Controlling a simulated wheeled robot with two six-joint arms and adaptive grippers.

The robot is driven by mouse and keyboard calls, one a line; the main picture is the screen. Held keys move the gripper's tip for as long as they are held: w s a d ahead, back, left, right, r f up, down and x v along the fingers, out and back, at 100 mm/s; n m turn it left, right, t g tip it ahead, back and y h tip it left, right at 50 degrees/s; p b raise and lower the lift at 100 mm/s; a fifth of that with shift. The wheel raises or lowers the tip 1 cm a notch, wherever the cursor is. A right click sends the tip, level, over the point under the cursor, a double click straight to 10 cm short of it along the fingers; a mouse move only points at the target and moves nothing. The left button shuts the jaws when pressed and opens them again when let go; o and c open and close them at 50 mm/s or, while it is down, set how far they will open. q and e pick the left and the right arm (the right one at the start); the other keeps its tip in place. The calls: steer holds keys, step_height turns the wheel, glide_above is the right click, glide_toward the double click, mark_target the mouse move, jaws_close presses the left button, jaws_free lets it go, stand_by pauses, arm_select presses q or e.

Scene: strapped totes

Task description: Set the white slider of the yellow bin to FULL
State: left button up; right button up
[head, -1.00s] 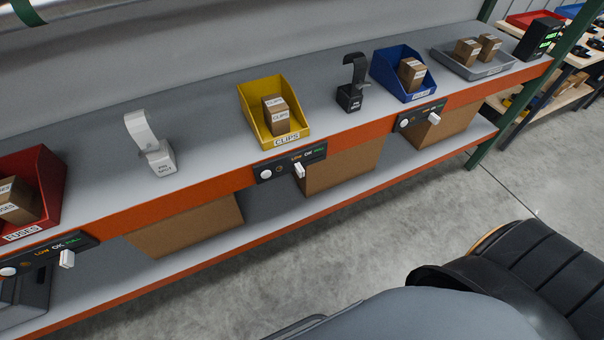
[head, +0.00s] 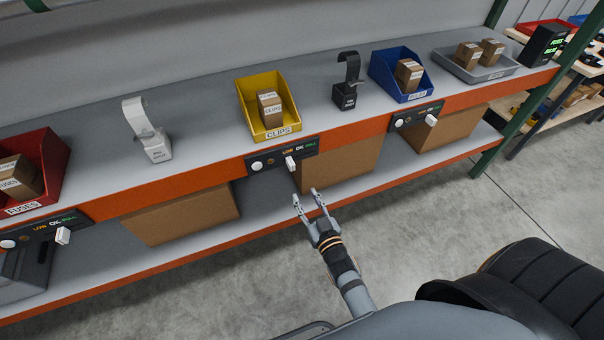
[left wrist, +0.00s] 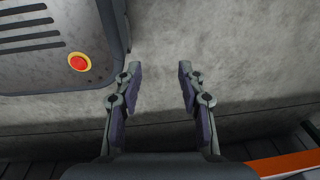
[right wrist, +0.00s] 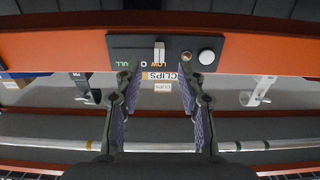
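The yellow bin (head: 246,106), labelled CLIPS, stands on the shelf in the middle of the head view. Its dark panel (head: 259,166) on the orange beam reads LOW, OK, FULL from left to right. The white slider (head: 291,163) sits at about LOW; it also shows in the right wrist view (right wrist: 159,51), where the panel appears upside down. My right gripper (head: 307,195) is open and empty, below and in front of the slider, apart from it. My left gripper (left wrist: 159,66) is open and empty over the floor, outside the head view.
A red bin (head: 52,165) stands left and a blue bin (head: 382,77) right, each with a similar panel. A white stand (head: 157,147) and a black stand (head: 345,97) flank the yellow bin. Cardboard boxes (head: 180,218) sit on the lower shelf. The space before the beam is clear.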

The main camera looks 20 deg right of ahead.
mark_target(293, 168)
steer(key=w, duration=0.3)
steer(key=w+r, duration=0.1)
steer(key=w, duration=0.3)
steer(key=w+r, duration=0.1)
steer(key=w, duration=0.2)
steer(key=shift+w+a+b, duration=0.15)
steer(key=shift+w+b, duration=0.25)
steer(key=shift+c, duration=0.3)
steer(key=shift+f, duration=0.1)
jaws_close()
